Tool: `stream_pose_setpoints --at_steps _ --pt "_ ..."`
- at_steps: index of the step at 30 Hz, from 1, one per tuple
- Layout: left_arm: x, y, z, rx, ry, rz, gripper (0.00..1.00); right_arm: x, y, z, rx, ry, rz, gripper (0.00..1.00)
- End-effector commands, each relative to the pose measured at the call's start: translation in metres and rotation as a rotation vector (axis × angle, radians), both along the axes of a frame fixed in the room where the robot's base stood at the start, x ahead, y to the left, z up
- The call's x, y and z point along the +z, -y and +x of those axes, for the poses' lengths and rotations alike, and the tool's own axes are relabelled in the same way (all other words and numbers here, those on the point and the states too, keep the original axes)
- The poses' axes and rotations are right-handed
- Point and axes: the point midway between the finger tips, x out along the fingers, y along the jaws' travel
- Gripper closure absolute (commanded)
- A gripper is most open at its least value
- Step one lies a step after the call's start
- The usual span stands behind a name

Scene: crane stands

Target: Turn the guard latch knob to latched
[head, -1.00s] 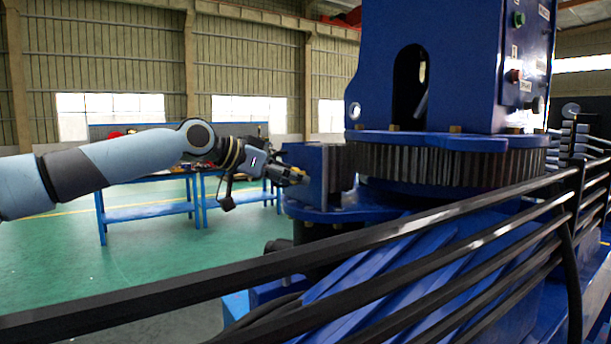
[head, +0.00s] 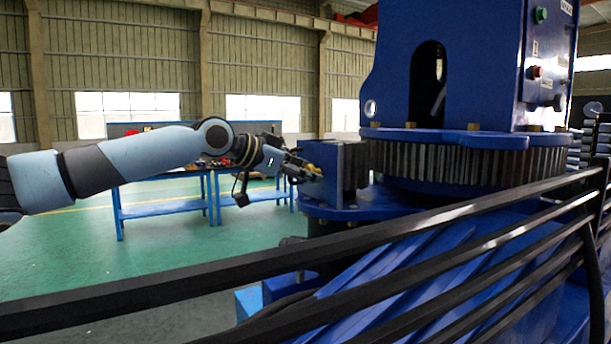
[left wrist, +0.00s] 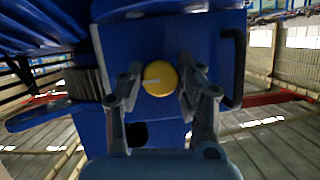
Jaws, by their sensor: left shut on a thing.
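The guard latch knob is a round yellow knob (left wrist: 159,78) with a pale mark on its face, on a blue guard box (left wrist: 208,40) in the left wrist view. My left gripper (left wrist: 158,84) has one finger on each side of the knob and is shut on it. In the head view the left gripper (head: 310,174) reaches the left face of the blue guard box (head: 343,185), beside the big gear. A little yellow shows at its fingertips; most of the knob is hidden there. My right gripper is in neither view.
Black rails (head: 300,270) run across the foreground, below my left arm. A large toothed gear (head: 470,160) and blue crane column (head: 480,70) stand to the right. A blue workbench (head: 165,205) stands behind on the green floor, which is open at left.

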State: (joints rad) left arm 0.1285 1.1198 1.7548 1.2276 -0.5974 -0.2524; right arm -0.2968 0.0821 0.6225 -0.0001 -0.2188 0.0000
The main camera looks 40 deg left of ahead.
Motion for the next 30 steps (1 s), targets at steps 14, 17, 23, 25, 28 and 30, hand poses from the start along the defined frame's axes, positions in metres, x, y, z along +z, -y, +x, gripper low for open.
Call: stream_pose_setpoints --at_steps 14,17,23,25,28,30 --pt "0.001 0.0 0.0 0.001 0.018 0.058 0.54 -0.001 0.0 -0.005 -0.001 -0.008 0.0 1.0" --pt "0.0 0.0 0.0 0.0 0.018 0.057 0.42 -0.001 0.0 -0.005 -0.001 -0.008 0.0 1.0" --pt "0.0 0.0 0.0 0.0 0.017 0.056 0.42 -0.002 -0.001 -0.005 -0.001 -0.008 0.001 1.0" --pt "0.002 0.0 0.0 0.0 0.018 0.057 0.42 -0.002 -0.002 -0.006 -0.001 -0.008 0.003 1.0" --pt "0.011 0.0 0.0 0.0 0.019 0.059 0.42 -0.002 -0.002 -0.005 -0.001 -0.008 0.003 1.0" --pt "0.023 0.0 0.0 -0.001 0.021 0.059 0.42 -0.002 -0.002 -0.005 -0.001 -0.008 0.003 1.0"
